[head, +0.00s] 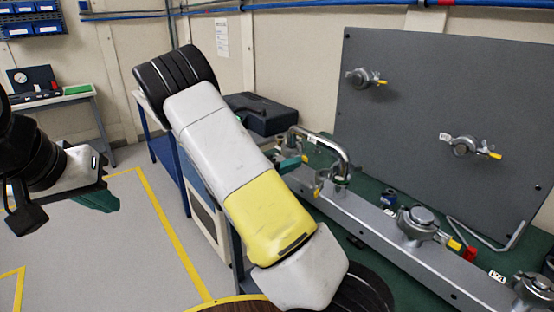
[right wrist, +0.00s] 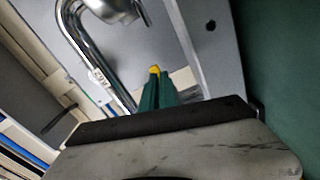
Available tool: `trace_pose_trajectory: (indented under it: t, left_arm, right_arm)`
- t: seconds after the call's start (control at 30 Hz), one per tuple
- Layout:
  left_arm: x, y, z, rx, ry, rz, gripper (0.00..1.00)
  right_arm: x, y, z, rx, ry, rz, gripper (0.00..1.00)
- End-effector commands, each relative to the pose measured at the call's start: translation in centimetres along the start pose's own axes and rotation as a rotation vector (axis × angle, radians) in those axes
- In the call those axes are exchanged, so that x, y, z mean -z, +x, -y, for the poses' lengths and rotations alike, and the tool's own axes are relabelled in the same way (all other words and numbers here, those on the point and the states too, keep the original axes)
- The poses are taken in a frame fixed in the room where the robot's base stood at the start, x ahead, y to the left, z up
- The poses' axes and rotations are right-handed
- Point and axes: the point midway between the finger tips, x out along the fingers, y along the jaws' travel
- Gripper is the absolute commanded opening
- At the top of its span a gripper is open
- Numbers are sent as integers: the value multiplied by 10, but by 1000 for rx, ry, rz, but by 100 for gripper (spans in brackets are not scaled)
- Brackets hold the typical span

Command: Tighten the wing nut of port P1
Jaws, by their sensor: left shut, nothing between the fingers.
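My left gripper (head: 92,198) is shut and empty, away at the left above the floor.
Clamped ports (head: 418,222) with yellow-tipped nuts line the grey beam (head: 385,245) to the right. An upright dark panel (head: 430,100) behind carries two more clamps. A blue-legged table (head: 168,165) stands behind my right arm. The floor at left is clear.

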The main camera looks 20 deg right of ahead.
Motion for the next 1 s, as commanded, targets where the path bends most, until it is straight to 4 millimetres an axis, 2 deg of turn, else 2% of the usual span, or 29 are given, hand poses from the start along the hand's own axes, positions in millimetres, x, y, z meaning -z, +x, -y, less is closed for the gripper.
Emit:
trace_pose_trajectory:
  t: [0.2,0.5,1.0]
  left_arm:
    - [0,0,0,0,0,0,0]
    - [0,0,0,0,0,0,0]
    - [0,0,0,0,0,0,0]
  right_arm:
    - [-1,-1,5,4,167,1,0]
    - [0,-2,8,4,319,2,0]
    - [0,-2,9,5,371,3,0]
